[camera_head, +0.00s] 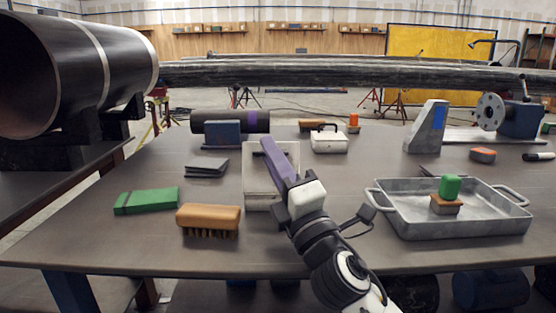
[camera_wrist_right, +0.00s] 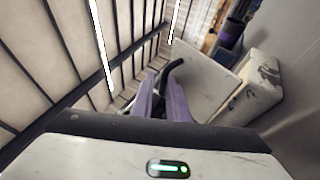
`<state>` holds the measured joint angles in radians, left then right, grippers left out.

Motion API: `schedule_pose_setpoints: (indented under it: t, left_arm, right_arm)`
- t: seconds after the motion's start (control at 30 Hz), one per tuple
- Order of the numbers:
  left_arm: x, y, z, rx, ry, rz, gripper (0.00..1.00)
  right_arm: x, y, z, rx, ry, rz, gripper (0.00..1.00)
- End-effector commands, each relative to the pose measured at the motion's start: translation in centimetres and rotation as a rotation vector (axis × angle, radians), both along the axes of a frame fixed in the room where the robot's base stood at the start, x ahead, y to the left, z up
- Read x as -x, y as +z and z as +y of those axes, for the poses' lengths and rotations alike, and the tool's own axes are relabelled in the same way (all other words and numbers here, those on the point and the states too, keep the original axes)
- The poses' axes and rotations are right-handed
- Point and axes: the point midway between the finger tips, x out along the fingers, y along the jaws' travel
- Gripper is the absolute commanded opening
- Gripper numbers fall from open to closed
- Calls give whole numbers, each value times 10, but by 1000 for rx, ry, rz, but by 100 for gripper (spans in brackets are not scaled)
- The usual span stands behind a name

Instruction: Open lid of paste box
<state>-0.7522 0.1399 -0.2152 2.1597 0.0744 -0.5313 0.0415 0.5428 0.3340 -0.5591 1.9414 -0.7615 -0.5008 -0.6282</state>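The pale paste box (camera_head: 289,190) stands mid-table in the head view. Its light panel, apparently the lid (camera_head: 287,152), looks tipped up; the arm hides part of it. In the right wrist view, the flat pale lid (camera_wrist_right: 205,85) lies beside the fingers, with a dirty white box side (camera_wrist_right: 258,85) to its right. My right gripper (camera_head: 268,147) has purple fingers across the box. In the wrist view its fingers (camera_wrist_right: 164,80) lie close together around a black curved handle (camera_wrist_right: 174,67), seemingly gripping it. My left gripper is out of view.
A small white box with a black handle (camera_head: 328,142) stands behind right. A brush (camera_head: 208,217) and green block (camera_head: 146,201) lie left. A metal tray (camera_head: 400,220) is on the right. A dark roll (camera_head: 258,121) lies behind. The front table strip is partly clear.

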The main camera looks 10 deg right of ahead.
Motion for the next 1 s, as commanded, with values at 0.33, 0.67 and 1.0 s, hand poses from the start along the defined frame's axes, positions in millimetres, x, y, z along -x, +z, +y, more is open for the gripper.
schedule_pose_setpoints:
  t: [0.33, 0.67, 1.0]
  left_arm:
    - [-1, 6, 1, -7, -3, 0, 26]
    - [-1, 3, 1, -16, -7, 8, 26]
    - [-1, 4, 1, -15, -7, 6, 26]
  right_arm:
    - [54, -8, -14, -4, 1, 9, 15]
    - [114, -6, -28, 1, -2, 2, 15]
    - [127, -5, -30, 0, -1, 0, 15]
